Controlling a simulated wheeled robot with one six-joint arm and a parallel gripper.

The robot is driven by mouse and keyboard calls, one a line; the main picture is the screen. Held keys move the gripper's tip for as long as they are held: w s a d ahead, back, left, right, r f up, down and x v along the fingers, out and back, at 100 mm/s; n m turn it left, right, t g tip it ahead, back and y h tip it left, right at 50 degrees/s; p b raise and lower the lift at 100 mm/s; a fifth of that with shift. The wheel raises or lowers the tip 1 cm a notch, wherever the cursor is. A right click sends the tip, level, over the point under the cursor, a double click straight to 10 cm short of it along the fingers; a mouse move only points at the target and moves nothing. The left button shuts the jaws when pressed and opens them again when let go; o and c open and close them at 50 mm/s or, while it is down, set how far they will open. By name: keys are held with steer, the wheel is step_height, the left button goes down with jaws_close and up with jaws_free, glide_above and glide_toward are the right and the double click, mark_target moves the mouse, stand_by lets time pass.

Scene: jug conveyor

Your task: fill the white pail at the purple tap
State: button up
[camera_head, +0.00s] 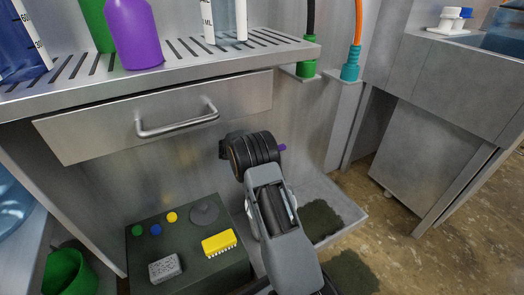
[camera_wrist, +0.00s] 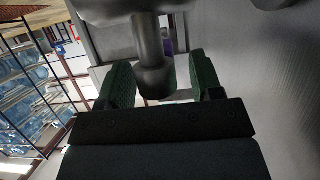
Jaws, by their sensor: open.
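My gripper (camera_wrist: 162,82) is open. In the wrist view, a grey metal rod with a thick rounded end (camera_wrist: 153,55) stands between its dark green finger pads, with a gap visible at the right. I cannot tell whether it touches the left pad. A small purple part (camera_wrist: 167,46) shows behind the rod. In the head view my gripper (camera_head: 262,152) is in front of the back wall, below and right of the drawer; a purple tip (camera_head: 283,147), perhaps of the purple tap, sticks out beside it. I cannot make out the white pail.
Above is a slatted steel counter (camera_head: 190,62) with a purple jug (camera_head: 133,35) on it, over a drawer (camera_head: 165,115). Below lies a dark box (camera_head: 185,262) with a yellow brush (camera_head: 219,242). A green pail (camera_head: 68,273) stands lower left; a grey tray (camera_head: 345,212) lies right.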

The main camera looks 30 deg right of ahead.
steer(key=shift+d, duration=0.1)
steer(key=c, duration=1)
